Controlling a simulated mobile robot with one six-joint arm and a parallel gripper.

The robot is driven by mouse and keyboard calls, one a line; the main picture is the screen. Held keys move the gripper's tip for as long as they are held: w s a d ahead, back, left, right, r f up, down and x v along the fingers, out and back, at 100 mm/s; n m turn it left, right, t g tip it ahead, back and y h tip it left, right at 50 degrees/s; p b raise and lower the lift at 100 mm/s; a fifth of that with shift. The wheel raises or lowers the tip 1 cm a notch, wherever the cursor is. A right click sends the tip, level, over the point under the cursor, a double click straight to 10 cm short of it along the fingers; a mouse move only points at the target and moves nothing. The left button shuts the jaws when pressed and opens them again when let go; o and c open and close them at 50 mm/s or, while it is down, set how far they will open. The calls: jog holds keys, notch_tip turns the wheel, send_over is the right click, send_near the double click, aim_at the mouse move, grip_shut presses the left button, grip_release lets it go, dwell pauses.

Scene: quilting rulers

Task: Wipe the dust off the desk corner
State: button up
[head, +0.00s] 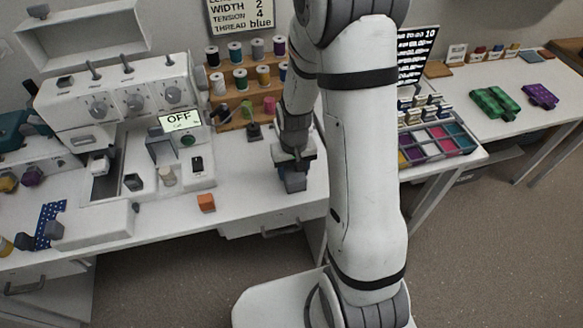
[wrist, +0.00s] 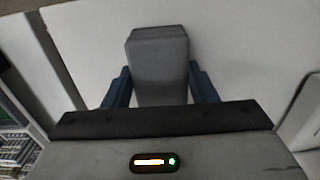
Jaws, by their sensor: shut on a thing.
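My gripper (head: 293,170) is over the right end of the white sewing desk (head: 255,198), beside my own arm. It is shut on a grey block (head: 293,183), which hangs below the fingers, at or just above the desk top; I cannot tell if it touches. In the wrist view my gripper (wrist: 160,88) has its blue fingers on either side of the grey block (wrist: 160,60), with the white surface behind. No dust can be made out on the desk. My arm hides part of the desk's right edge.
A white sewing machine (head: 125,100) with an OFF display stands left. An orange block (head: 206,203) lies near the front edge. A wooden spool rack (head: 240,95) stands behind. A second table, right, holds a compartment tray (head: 438,143) and green packs (head: 495,102).

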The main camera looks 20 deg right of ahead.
jog(key=shift+s+r, duration=0.15)
jog(key=shift+s, duration=0.25)
notch_tip(320, 180, up, 3)
jog(key=shift+w+r+p, duration=0.15)
jog(key=shift+p, duration=0.7)
jog(key=shift+r+p, duration=0.55)
jog(key=shift+r, duration=0.1)
jog(key=shift+r+p, duration=1.3)
jog(key=shift+r, duration=0.6)
jog(key=w+f, duration=0.4)
jog(key=w, duration=0.1)
jog(key=w+f, duration=0.2)
jog(key=shift+w, duration=0.2)
jog(key=shift+s, duration=0.15)
